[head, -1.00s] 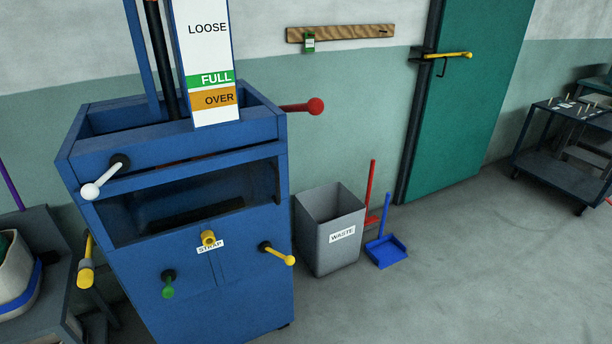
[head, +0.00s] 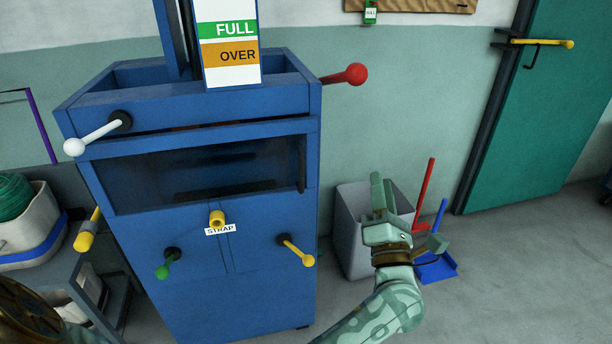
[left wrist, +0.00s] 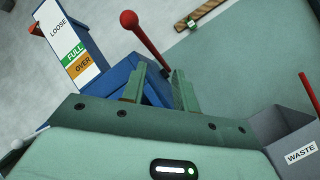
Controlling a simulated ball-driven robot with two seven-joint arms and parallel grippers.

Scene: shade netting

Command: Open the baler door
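The blue baler (head: 200,310) stands left of centre in the head view, with a dark opening (head: 230,165) in its upper front. A red ball-ended lever (head: 356,75) sticks out at its right side. A white ball-ended lever (head: 75,146), a green knob (head: 163,271), a yellow lever (head: 306,259) and a yellow knob above a STRAP label (head: 217,218) are on its front. My left gripper (head: 383,188) is right of the baler, in front of the bin, empty. In the left wrist view its fingers (left wrist: 160,80) are apart, below the red lever (left wrist: 130,20). My right gripper is out of view.
A grey waste bin (head: 348,225) stands right of the baler, partly hidden by my left gripper. A red-handled tool (head: 425,195) and blue dustpan (head: 437,268) are beside it. A green door (head: 560,110) is at the right. Floor at the lower right is clear.

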